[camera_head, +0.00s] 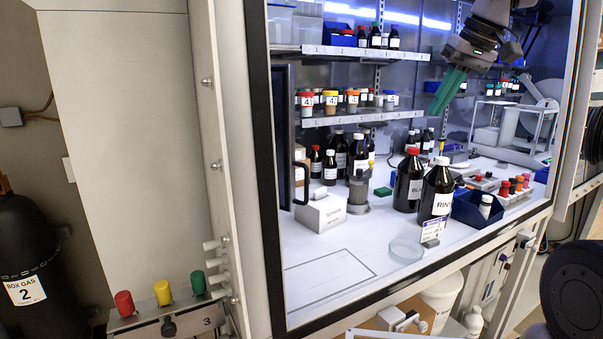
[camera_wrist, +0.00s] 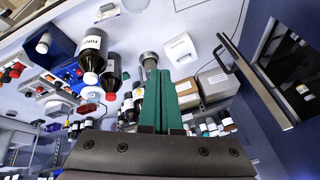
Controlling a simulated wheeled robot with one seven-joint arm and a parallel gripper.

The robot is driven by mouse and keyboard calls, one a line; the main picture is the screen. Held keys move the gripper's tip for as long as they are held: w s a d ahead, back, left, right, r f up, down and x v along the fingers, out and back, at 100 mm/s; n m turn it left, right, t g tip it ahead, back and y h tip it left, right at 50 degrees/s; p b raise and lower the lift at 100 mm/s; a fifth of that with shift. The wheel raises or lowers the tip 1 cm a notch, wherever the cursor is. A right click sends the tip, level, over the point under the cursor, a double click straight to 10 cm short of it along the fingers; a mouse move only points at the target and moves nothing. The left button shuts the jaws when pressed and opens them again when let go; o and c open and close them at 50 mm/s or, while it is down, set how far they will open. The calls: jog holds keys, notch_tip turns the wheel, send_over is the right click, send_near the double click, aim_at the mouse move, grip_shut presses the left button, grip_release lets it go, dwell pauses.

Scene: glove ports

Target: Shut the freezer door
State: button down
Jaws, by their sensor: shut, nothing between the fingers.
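In the head view a dark panel with a black bar handle, which looks like the freezer door (camera_head: 283,135), is at the left inside the cabinet. It is seen at a steep angle, and I cannot tell how far it stands open. My gripper (camera_head: 437,112) hangs at the upper right inside the cabinet, well apart from the door. Its green fingers (camera_wrist: 160,78) are together and empty.
Dark bottles (camera_head: 437,190) and a blue bin (camera_head: 478,209) stand on the white worktop. A white box (camera_head: 320,212) and a grey cylindrical device (camera_head: 358,190) stand near the door's handle. Shelves (camera_head: 350,118) with jars line the back. The front left worktop is clear.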

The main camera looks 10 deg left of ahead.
jog(key=w+a+f+n+g+y, duration=0.1)
jog(key=w+a+f+n+g, duration=0.1)
jog(key=w+a+f+n, duration=0.45)
jog(key=w+a+f+n+g+y, duration=0.1)
jog(key=w+a+n+g, duration=0.15)
jog(key=a, duration=0.65)
jog(key=w+a+f+n+g+y, duration=0.1)
jog(key=w+a+f+n+g, duration=0.3)
jog(key=a, duration=0.3)
jog(key=s+a+f+t, duration=0.1)
jog(key=s+a+f, duration=0.5)
jog(key=a+f, duration=0.1)
jog(key=shift+f+m, duration=0.4)
jog(key=shift+f, duration=0.05)
